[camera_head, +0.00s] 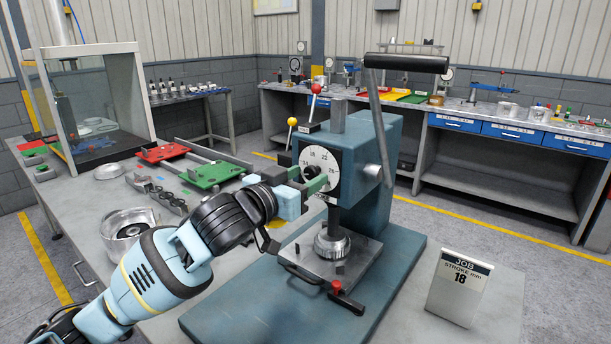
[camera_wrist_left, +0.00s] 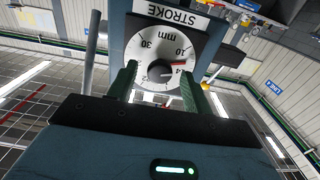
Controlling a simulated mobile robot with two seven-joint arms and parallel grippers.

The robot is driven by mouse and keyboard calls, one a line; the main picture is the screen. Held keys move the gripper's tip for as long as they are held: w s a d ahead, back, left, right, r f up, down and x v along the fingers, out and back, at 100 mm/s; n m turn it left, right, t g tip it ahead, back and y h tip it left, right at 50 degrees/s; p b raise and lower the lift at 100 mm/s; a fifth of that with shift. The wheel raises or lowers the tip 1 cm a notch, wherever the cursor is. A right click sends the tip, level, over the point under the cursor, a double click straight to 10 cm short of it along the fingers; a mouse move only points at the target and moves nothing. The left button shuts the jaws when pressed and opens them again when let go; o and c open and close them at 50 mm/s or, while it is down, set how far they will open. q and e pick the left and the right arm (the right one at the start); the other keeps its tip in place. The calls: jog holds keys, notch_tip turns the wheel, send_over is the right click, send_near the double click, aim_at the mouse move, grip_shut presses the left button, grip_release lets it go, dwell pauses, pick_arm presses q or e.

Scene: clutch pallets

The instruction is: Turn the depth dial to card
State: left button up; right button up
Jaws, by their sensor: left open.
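The depth dial (camera_head: 328,160) is a white numbered disc on the front of the blue-green press (camera_head: 375,150), with a dark knob at its centre. It shows upside down in the left wrist view (camera_wrist_left: 148,58), marked STROKE mm, with a red pointer near the 10 and the number beside it. My left gripper (camera_head: 308,180) is in front of the dial. Its green fingers (camera_wrist_left: 160,92) are apart on either side of the knob; I cannot tell whether they touch it. The job card (camera_head: 460,287) reads JOB STROKE mm 18. My right gripper is out of view.
The press has a long black-gripped lever (camera_head: 407,63) and red and yellow ball levers above the dial. A red and green fixture (camera_head: 205,170), metal parts and a clear-sided case (camera_head: 100,105) stand on the bench at left. The bench around the card is clear.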

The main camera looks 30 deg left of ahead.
pick_arm(q)
jog(key=shift+w, duration=0.5)
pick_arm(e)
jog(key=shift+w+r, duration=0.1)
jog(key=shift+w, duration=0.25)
